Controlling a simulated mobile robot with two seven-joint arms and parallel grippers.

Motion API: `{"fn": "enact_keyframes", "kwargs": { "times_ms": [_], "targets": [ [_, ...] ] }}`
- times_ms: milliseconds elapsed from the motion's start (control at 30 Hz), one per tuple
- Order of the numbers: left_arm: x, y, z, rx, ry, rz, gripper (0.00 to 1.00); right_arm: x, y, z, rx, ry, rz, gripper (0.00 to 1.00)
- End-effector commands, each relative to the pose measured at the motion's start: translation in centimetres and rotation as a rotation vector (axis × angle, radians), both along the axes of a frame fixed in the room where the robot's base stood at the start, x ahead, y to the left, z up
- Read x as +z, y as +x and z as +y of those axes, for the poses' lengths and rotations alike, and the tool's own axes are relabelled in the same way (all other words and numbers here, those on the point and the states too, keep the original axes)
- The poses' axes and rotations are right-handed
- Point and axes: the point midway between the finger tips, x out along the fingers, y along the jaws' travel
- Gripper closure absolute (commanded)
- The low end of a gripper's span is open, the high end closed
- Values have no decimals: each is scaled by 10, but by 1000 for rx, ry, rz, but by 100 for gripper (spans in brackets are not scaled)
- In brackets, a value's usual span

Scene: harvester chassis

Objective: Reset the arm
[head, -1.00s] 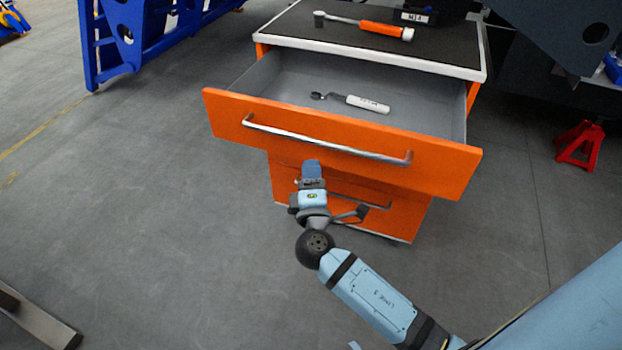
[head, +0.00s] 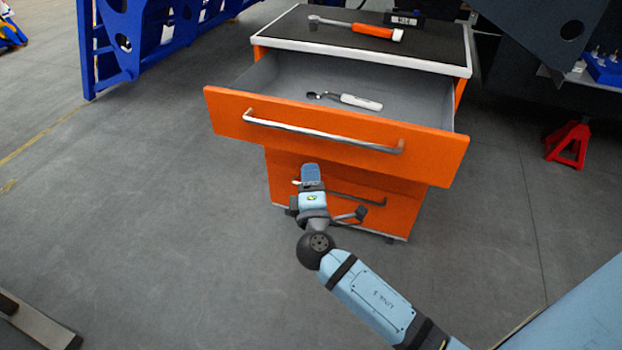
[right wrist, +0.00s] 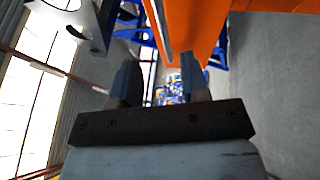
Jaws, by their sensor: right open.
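My right arm (head: 370,300) comes in from the lower right of the head view. Its gripper (head: 311,175) is just in front of the orange cabinet, below the handle of the pulled-out top drawer (head: 330,140). In the right wrist view the two fingers of the gripper (right wrist: 160,80) stand apart with nothing between them, so it is open and empty. The orange drawer front (right wrist: 180,25) passes close above the fingers there. My left gripper is not in view.
A white-handled tool (head: 345,99) lies in the open drawer. A torque wrench with an orange grip (head: 375,31) lies on the cabinet top (head: 300,35). A red jack stand (head: 568,145) is at the right, a blue frame (head: 150,40) at the back left.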

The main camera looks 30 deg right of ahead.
Motion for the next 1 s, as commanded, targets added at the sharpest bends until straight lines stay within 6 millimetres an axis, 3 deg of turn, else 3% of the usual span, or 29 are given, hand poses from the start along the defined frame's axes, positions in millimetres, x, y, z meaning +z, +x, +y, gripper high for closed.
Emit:
{"fn": "enact_keyframes", "kwargs": {
  "times_ms": [267, 367, 433, 567, 700, 800, 1000],
  "targets": [
    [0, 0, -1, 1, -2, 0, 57, -1, 0, 0, 1, 4, 2, 59],
    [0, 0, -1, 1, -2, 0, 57, -13, -6, 1, 21, 58, 30, 59],
    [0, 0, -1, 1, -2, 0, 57, -33, -16, 2, 51, 152, 76, 59],
    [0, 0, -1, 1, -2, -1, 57, -85, -51, 12, 133, 457, 201, 59],
    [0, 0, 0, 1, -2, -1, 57, -134, -102, 31, 199, 856, 324, 59],
    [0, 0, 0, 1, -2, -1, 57, -153, -134, 45, 218, 1098, 378, 59],
    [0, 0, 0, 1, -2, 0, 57, -169, -184, 65, 215, 1475, 433, 59]
  ]
}}
